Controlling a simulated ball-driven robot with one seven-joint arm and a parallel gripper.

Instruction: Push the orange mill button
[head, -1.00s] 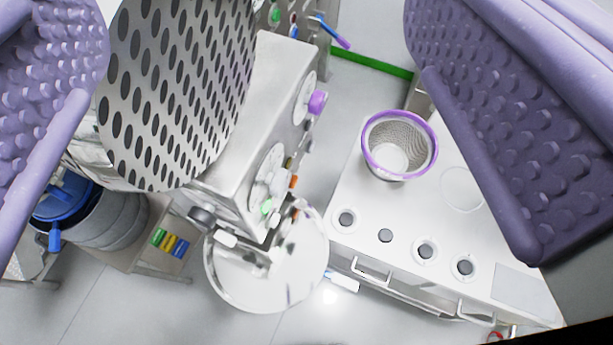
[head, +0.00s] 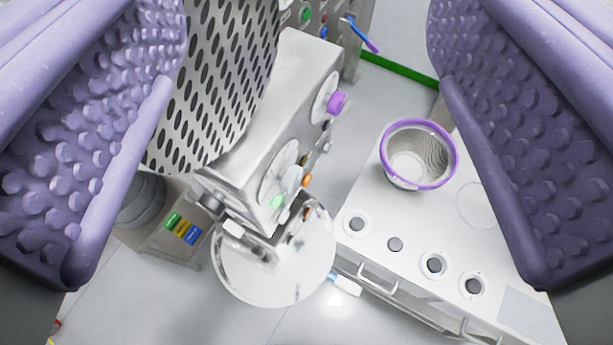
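The mill is a grey metal box-shaped machine (head: 290,95) in the middle of the head view. Its small orange button (head: 306,181) is on the side facing right, near a green button (head: 277,202). My gripper (head: 312,275) is open and empty, with one purple studded finger at each side of the picture. The mill shows in the gap between the fingers, beyond them. No finger touches the orange button.
A large perforated metal plate (head: 215,80) stands left of the mill, partly behind my left finger. A round metal dish (head: 290,275) is below the mill. At right, a white bench (head: 370,205) carries a purple-rimmed sieve basket (head: 450,180) and several round knobs.

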